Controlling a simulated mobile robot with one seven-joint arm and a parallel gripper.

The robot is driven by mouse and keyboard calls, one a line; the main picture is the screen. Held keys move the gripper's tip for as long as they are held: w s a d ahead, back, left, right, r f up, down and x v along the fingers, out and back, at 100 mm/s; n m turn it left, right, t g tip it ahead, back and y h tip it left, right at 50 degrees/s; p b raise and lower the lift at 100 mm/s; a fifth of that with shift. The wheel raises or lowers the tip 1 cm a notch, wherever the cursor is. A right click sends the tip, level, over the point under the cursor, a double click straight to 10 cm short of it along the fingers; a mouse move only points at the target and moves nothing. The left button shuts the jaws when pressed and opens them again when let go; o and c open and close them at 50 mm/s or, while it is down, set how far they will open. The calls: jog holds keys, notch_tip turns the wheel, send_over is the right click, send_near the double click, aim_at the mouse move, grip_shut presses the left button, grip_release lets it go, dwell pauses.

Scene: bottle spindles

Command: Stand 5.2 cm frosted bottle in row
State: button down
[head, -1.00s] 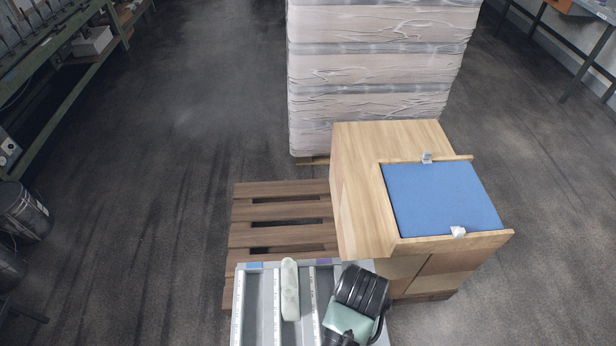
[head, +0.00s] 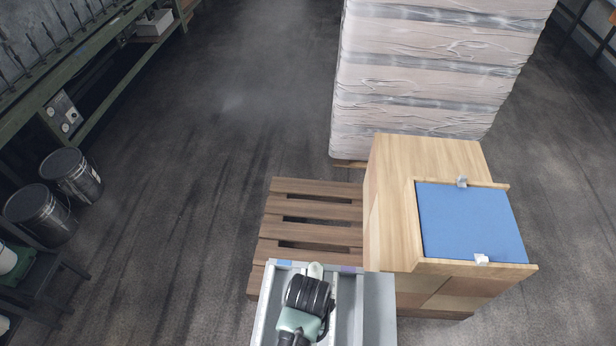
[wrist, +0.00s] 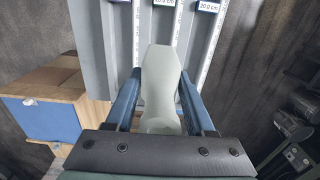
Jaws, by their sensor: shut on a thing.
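In the head view only one end of the bottle (head: 315,269) shows past the dark wrist; the rest is hidden under my arm. The grey tray (head: 345,310) has long parallel lanes with ruler strips between them. Whether the bottle still touches the lane floor, I cannot tell.
A wooden cabinet (head: 395,200) with a blue panel (head: 470,222) stands close to the tray's right. A wooden pallet (head: 312,212) lies beyond the tray, and a wrapped stack (head: 430,85) stands behind. Black buckets (head: 72,175) stand at the left. The floor between is clear.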

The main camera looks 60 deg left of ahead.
jog(key=shift+f, duration=1.6)
notch_tip(320, 180, down, 13)
jog(key=b, duration=1.3)
jog(key=shift+r, duration=0.15)
jog(key=shift+w+a+b, duration=0.1)
jog(key=shift+a+b, duration=0.05)
jog(key=shift+b, duration=0.2)
jog(key=shift+w+a+b, duration=0.7)
jog(key=shift+w+a, duration=0.7)
jog(key=shift+a, duration=0.25)
jog(key=shift+f, duration=0.25)
jog(key=shift+c, duration=0.9)
grip_release()
